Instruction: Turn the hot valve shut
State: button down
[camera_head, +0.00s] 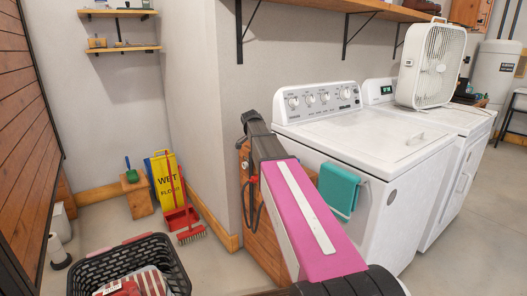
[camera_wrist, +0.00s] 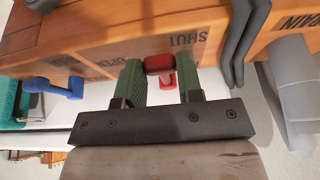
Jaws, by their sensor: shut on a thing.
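Upside-down SHUT lettering (camera_wrist: 187,41) and OPEN lettering (camera_wrist: 124,57) are on the wood behind the handle. In the head view my pink arm hides the valve and my gripper.
A blue valve handle (camera_wrist: 55,87) is left of my gripper in the wrist view. Dark hoses (camera_wrist: 236,45) hang close on the right, with a grey pipe (camera_wrist: 292,90) beyond. A white washer (camera_head: 365,165) with a teal towel (camera_head: 339,190) stands right of my arm.

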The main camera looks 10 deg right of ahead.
jog(key=c, duration=0.8)
grip_release()
jog(key=shift+o, duration=0.2)
jog(key=v, duration=1)
jog(key=shift+a+r, duration=0.15)
jog(key=shift+r, duration=0.2)
